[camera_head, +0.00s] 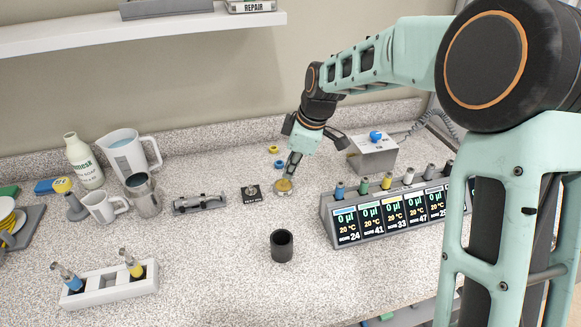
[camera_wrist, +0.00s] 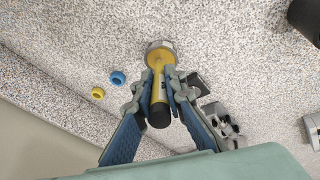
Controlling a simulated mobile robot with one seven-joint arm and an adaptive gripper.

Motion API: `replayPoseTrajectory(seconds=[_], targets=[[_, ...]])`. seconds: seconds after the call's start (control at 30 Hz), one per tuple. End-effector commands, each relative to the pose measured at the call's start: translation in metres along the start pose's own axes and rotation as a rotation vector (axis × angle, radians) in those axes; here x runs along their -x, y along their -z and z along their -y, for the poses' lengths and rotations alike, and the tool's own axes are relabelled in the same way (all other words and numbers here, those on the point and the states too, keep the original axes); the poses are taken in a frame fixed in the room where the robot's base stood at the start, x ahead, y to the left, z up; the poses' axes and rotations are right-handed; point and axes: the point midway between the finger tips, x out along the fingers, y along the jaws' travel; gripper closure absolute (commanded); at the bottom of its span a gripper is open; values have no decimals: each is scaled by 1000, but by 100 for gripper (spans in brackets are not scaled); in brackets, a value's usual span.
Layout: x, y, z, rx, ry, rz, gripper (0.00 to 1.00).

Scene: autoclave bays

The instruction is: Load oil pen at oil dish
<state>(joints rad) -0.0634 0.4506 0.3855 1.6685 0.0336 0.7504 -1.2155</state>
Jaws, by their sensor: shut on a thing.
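My gripper (camera_head: 292,163) is low over the bench at the oil dish, and it also shows in the wrist view (camera_wrist: 160,82). It is shut on the oil pen (camera_wrist: 159,114), which has a yellow body and a black end. The black end points toward the wrist camera and the far end points at the dish. The oil dish (camera_head: 283,188) is a small round metal dish with yellow inside; it also shows in the wrist view (camera_wrist: 161,45). The pen's tip overlaps the dish in view; I cannot tell whether it touches the oil. In the head view the fingers mostly hide the pen.
A small black block (camera_head: 251,194) and a grey fixture (camera_head: 199,204) lie left of the dish. A black cup (camera_head: 282,247) stands in front. A display rack (camera_head: 345,227) and a grey box with a blue knob (camera_head: 373,155) are to the right. A blue ring (camera_head: 279,164) lies behind.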

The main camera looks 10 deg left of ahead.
Motion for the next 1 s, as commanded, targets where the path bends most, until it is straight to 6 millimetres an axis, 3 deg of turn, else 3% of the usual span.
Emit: replayPoseTrajectory(seconds=[0.27,1.0], targets=[[1,0,1,-1,4,2,100],[57,17,-12,0,1,0,100]])
